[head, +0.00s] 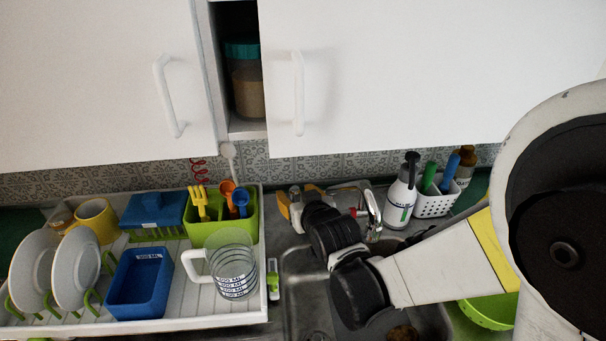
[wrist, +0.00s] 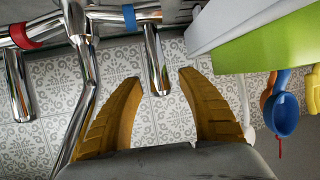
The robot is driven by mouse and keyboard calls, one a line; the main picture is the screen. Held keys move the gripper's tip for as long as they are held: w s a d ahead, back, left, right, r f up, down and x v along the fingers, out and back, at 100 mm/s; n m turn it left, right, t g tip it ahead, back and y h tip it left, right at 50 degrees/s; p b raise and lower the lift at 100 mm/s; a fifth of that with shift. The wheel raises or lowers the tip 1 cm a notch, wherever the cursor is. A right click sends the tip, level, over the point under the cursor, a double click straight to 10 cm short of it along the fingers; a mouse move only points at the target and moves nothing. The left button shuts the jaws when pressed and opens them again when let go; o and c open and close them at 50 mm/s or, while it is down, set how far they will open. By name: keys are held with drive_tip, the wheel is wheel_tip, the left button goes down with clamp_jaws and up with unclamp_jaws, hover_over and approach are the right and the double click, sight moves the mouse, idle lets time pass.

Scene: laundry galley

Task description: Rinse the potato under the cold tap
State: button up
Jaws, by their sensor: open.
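My gripper (head: 299,199) is open, with its yellow fingers at the back of the sink, left of the spout. In the wrist view the open gripper (wrist: 159,78) has the chrome lever of the blue-banded cold tap (wrist: 156,62) showing between its fingertips, with a gap on both sides. The red-banded tap (wrist: 28,33) is to the left there. The curved chrome spout (head: 374,208) stands over the sink (head: 294,290) in the head view. A brown lump, probably the potato (head: 403,333), lies low in the sink, partly cut off by the frame's edge.
A white drying rack (head: 210,312) with plates, a blue tub (head: 141,282), a glass measuring jug (head: 233,264) and a green utensil holder (head: 221,228) stands left of the sink. A spray bottle (head: 402,192) and white caddy (head: 436,203) stand right of the spout. Cupboards hang above.

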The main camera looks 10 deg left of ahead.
drive_tip(key=shift+w+a+f, duration=0.1)
drive_tip(key=shift+w+a, duration=0.1)
drive_tip(key=shift+w, duration=0.15)
clamp_jaws()
drive_tip(key=shift+s+d+f+t+b, duration=0.1)
drive_tip(key=shift+s+f+t+b, duration=0.25)
drive_tip(key=shift+b, duration=0.75)
drive_tip(key=shift+t+b, duration=0.25)
drive_tip(key=shift+b, duration=0.3)
drive_tip(key=shift+s+d+r+t+y+b, duration=0.15)
drive_tip(key=shift+s+t+y+b, duration=0.15)
drive_tip(key=shift+s+b, duration=0.2)
drive_tip(key=shift+r, duration=0.1)
unclamp_jaws()
